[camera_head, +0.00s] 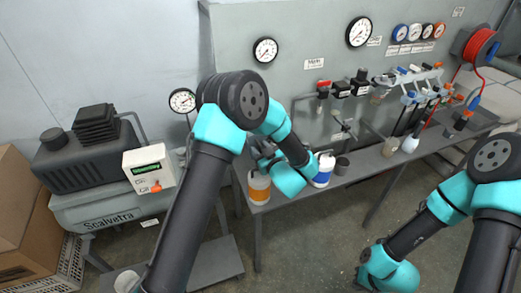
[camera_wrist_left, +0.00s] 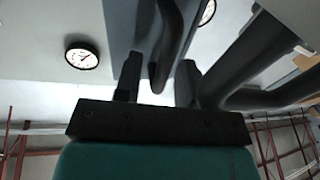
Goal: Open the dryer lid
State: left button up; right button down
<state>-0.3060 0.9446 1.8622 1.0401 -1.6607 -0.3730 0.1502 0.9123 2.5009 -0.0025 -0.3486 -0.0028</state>
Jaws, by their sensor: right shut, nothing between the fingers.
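I cannot tell for certain which thing is the dryer or its lid. My left gripper (camera_head: 264,152) is at the wall end of the workbench, above and behind an orange-banded white bottle (camera_head: 259,187), partly hidden by my own wrist. In the left wrist view its two fingers (camera_wrist_left: 157,84) stand apart. A dark curved bar (camera_wrist_left: 168,45) reaches down between them, with gaps at its sides; whether it touches a finger is unclear. My right arm bends down at the lower right in the head view, and its gripper is out of frame.
A grey workbench (camera_head: 352,184) runs along the wall with valves, gauges and a blue-banded bottle (camera_head: 323,171). A dark machine (camera_head: 85,150) on a grey tank stands at left, beside a control box (camera_head: 149,169) and a cardboard box (camera_head: 25,215). The floor before the bench is clear.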

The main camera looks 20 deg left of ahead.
pick_arm(q)
grip_shut()
dwell(0.4)
